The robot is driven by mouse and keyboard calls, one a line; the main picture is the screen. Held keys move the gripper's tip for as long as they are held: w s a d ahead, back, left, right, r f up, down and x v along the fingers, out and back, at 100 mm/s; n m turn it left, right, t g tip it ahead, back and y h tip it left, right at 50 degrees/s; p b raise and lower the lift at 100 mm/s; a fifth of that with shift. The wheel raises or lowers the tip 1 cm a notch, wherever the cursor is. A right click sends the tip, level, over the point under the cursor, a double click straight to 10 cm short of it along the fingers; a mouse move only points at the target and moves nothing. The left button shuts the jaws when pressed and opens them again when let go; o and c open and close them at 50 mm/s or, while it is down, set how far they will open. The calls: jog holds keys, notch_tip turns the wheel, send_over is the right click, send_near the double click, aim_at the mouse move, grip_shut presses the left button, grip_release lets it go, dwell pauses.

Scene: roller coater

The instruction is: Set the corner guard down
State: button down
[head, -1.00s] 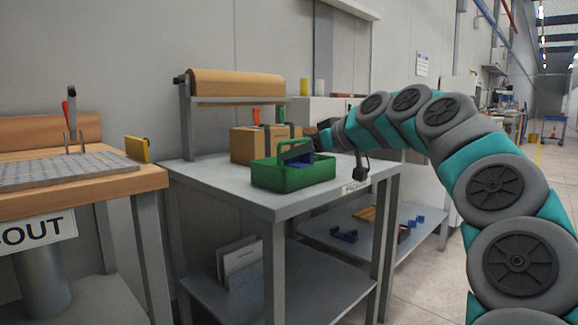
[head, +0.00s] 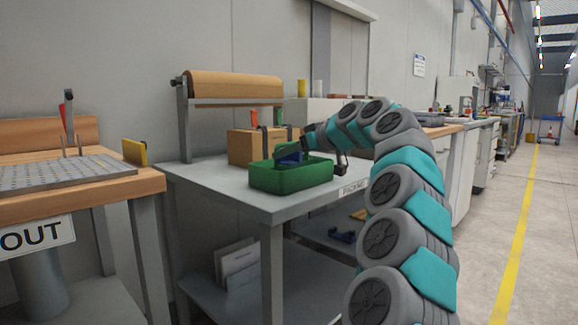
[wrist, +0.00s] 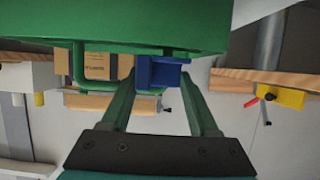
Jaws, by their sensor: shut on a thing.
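The blue corner guard (head: 289,158) is held in my gripper (head: 293,151), at the green bin (head: 292,181) on the packing table. In the wrist view the blue guard (wrist: 158,72) sits between the tips of my green gripper fingers (wrist: 161,82), which are shut on it. The bin (wrist: 150,25) fills the top of that view. In the head view the guard is at rim height or a little above. The bin's front wall may hide its lower part, and I cannot tell whether it touches the bin.
A cardboard box (head: 248,147) stands behind the bin, with a brown paper roll (head: 235,85) on a rack behind it. The grey table (head: 215,183) has bare room left of the bin. A blue part (head: 342,236) lies on a lower shelf. A wooden bench (head: 150,184) stands at left.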

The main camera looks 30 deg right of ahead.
aim_at(297, 163)
jog(key=shift+w, duration=0.1)
jog(key=shift+f+b, duration=0.35)
jog(key=shift+f, duration=1.45)
